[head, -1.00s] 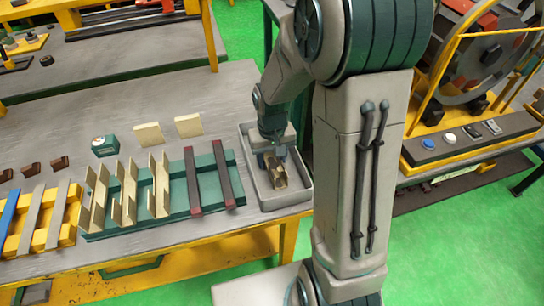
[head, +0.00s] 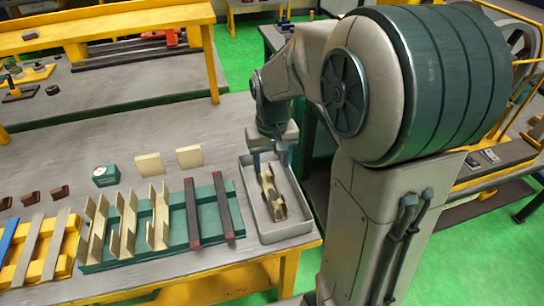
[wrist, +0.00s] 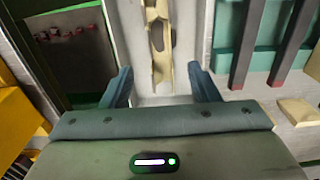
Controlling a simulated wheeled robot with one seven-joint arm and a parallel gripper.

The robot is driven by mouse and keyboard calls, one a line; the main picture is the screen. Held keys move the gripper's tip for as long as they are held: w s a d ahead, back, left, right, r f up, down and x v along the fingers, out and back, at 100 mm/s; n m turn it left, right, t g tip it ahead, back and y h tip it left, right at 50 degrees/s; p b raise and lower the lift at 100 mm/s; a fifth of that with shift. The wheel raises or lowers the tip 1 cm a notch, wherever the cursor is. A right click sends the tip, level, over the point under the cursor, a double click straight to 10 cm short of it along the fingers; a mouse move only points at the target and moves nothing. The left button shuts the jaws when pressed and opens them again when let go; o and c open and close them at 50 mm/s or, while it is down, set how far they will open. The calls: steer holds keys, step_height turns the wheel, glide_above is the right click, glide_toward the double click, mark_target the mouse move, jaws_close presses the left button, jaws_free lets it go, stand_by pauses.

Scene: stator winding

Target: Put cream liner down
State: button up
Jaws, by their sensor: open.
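The cream liner (head: 270,192) lies in the grey tray (head: 288,232) at the right end of the bench, with dark patches on its surface. It also shows in the wrist view (wrist: 158,45), lengthwise ahead of my gripper and between the lines of its fingers. My gripper (head: 270,158) is above the far part of the tray, and in the wrist view (wrist: 163,88) its two teal fingers are wide apart with nothing between them. The fingers look apart from the liner.
A green rack (head: 180,226) with cream liners and dark red-tipped bars stands left of the tray. Two cream blocks (head: 150,163) and a green gauge-like box (head: 106,175) are behind it. A yellow rack (head: 42,243) is at far left.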

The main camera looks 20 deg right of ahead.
steer(key=s+r+t, duration=0.1)
steer(key=s+r, duration=0.1)
steer(key=s, duration=0.5)
steer(key=s+r+t, duration=0.2)
steer(key=s, duration=0.5)
steer(key=shift+r, duration=0.3)
steer(key=shift+s, duration=0.1)
steer(key=c, duration=0.3)
steer(key=shift+s, duration=0.1)
steer(key=shift+c, duration=0.5)
